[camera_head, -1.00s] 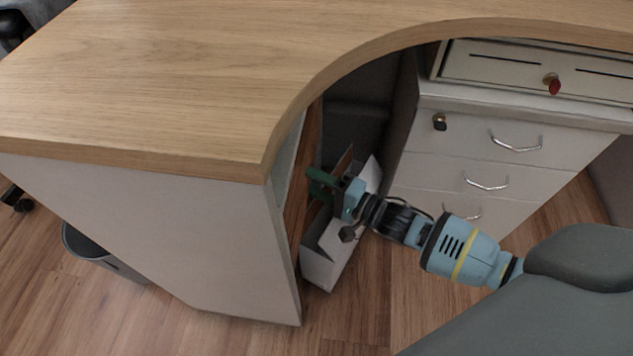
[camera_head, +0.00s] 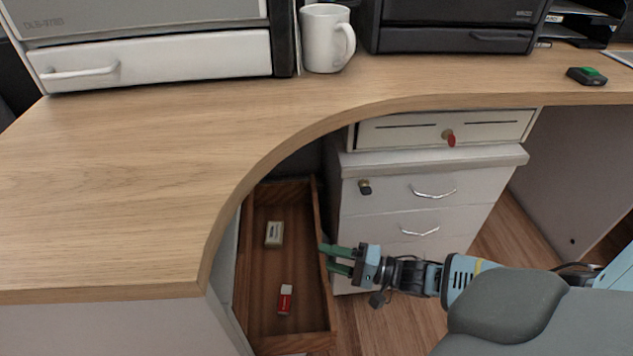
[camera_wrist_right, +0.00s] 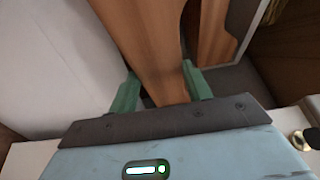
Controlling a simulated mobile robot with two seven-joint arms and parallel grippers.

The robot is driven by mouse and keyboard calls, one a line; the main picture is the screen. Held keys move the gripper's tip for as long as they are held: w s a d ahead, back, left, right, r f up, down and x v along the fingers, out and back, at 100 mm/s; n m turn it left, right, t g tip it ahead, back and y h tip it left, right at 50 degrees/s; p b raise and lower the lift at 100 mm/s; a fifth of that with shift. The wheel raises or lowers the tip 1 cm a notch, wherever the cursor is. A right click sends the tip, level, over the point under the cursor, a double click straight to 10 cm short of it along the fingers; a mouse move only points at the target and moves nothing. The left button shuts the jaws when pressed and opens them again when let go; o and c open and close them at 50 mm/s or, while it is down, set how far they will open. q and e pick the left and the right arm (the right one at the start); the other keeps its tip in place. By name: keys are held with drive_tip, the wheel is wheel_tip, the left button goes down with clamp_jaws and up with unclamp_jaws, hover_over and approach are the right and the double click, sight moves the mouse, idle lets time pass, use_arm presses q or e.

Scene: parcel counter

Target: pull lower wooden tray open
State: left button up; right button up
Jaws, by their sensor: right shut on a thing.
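A wooden tray (camera_head: 328,312) stands pulled out from under the curved counter. A small pale box (camera_head: 274,234) and a small red-and-white box (camera_head: 285,299) lie inside it. My right gripper (camera_head: 326,257) is at the tray's right-hand wall, with its green fingers shut on it. In the right wrist view, the fingers (camera_wrist_right: 160,75) are on both sides of the upright wooden wall (camera_wrist_right: 143,35). My left gripper is not in view. Only one wooden tray shows; the counter hides part of its left side.
The wooden counter (camera_head: 130,180) overhangs the tray. A white drawer cabinet (camera_head: 385,200) with metal handles stands close to the right. A white mug (camera_head: 327,38) and a black device (camera_head: 450,25) are on top. Bare floor (camera_head: 485,245) shows at the right.

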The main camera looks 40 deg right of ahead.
drive_tip(key=o, duration=1.1)
drive_tip(key=p+v, duration=0.1)
drive_tip(key=v, duration=0.7)
drive_tip(key=shift+p, duration=0.4)
drive_tip(key=shift+w+a, duration=0.1)
